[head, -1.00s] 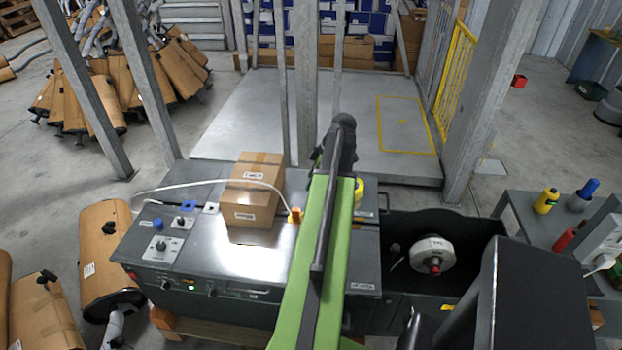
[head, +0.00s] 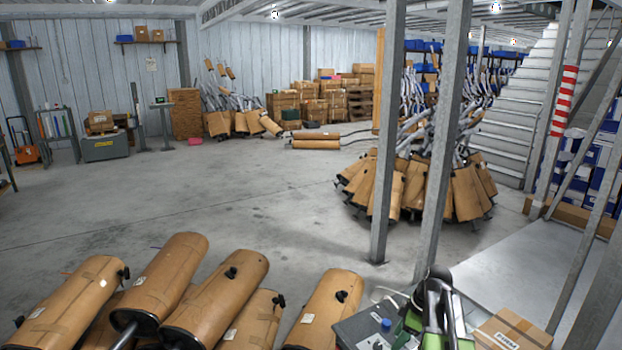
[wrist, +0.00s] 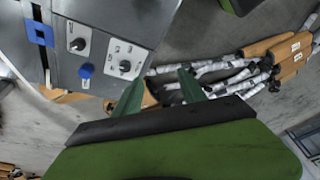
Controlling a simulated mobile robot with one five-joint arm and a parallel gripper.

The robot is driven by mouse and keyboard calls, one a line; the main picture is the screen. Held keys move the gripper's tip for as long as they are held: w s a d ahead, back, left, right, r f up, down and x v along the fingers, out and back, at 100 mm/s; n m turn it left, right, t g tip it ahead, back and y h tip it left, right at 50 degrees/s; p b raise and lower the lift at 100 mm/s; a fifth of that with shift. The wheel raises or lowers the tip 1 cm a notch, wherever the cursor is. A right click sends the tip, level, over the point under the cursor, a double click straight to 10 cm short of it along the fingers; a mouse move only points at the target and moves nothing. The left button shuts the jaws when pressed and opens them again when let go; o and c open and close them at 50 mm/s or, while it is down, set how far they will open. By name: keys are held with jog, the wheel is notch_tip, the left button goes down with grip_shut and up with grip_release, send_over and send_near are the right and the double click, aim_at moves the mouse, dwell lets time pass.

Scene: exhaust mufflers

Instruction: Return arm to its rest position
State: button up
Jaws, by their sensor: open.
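My gripper (wrist: 160,90) shows in the wrist view as two dark green fingers standing apart, with nothing between them. Beyond the fingertips are wrapped mufflers and silver pipes (wrist: 225,72) over the grey floor. A grey machine (wrist: 115,15) with black knobs and a blue button fills the upper left of that view, beside the fingers. In the head view my green and black arm (head: 436,308) is folded at the bottom, between the machine's grey top (head: 360,325) and a cardboard box (head: 515,328). The fingers cannot be made out there.
Several brown-wrapped mufflers (head: 215,300) lie at the front left. Two grey posts (head: 387,130) rise close by the arm; a muffler heap (head: 415,185) lies behind them. A pale platform (head: 495,265) is at the right. The middle floor (head: 260,210) is clear.

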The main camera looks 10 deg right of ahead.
jog(key=s+a+m+h, duration=0.1)
jog(key=a+m, duration=0.4)
jog(key=a, duration=0.7)
jog(key=s+a+f+m+g+h, duration=0.1)
jog(key=a+m, duration=0.5)
jog(key=a, duration=0.6)
jog(key=s+h, duration=0.1)
jog(key=s, duration=0.1)
jog(key=shift+s+a+g, duration=0.15)
jog(key=shift+s+g, duration=0.15)
jog(key=shift+s, duration=0.05)
